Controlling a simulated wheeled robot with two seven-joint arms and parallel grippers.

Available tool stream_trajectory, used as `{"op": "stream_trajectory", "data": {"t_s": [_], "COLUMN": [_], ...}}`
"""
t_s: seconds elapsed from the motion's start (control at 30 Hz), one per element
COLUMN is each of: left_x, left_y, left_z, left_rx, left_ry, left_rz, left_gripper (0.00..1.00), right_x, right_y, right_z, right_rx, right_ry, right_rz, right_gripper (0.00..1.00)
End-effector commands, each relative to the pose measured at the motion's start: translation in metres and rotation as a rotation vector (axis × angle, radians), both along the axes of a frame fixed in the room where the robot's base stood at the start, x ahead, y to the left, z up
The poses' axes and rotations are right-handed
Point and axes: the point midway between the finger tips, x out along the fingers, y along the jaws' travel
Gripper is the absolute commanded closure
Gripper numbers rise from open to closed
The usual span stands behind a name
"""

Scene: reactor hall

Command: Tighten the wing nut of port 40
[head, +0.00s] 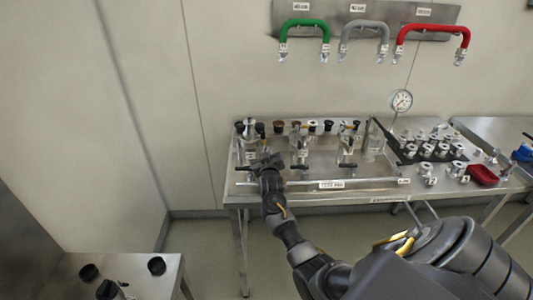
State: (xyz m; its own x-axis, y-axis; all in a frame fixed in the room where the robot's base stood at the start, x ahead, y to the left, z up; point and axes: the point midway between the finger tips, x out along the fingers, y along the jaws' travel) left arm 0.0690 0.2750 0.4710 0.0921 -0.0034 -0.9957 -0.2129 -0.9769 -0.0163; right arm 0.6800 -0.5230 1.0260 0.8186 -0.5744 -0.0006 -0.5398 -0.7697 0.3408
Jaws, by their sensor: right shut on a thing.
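A steel bench (375,194) carries a row of three clamped ports. The left port (247,150), middle port (299,146) and right port (347,148) each have a dark wing nut at the front. My right gripper (263,163) is at the left port, shut on its dark wing nut (243,168), which it partly hides. The middle port's wing nut (299,168) and the right port's wing nut (347,165) are uncovered. The port labels are too small to read, so I cannot tell which is port 40. My left gripper is not in view.
A round gauge (402,100) stands behind the bench. Green, grey and red hoses (432,29) hang on the wall. A low steel table (130,269) is at lower left.

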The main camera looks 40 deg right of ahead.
Motion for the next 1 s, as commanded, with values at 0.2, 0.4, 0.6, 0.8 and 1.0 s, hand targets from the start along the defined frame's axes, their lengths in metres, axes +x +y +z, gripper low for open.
{"op": "stream_trajectory", "data": {"t_s": [0.2,0.4,0.6,0.8,1.0], "left_x": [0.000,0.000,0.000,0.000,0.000], "left_y": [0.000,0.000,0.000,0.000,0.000], "left_z": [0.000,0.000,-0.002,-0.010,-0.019], "left_rx": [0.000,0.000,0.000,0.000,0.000], "left_ry": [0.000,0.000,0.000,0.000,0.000], "left_rz": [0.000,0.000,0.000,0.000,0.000], "left_gripper": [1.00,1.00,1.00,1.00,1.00], "right_x": [0.001,0.000,-0.005,-0.030,-0.062], "right_y": [0.000,-0.001,0.003,0.021,0.044], "right_z": [0.003,0.001,-0.001,-0.003,-0.002], "right_rx": [-0.003,-0.001,-0.002,-0.001,-0.001], "right_ry": [-0.004,-0.002,0.000,-0.001,-0.003], "right_rz": [0.000,-0.001,-0.001,0.002,0.000], "right_gripper": [0.76,0.72,0.72,0.72,0.72]}}
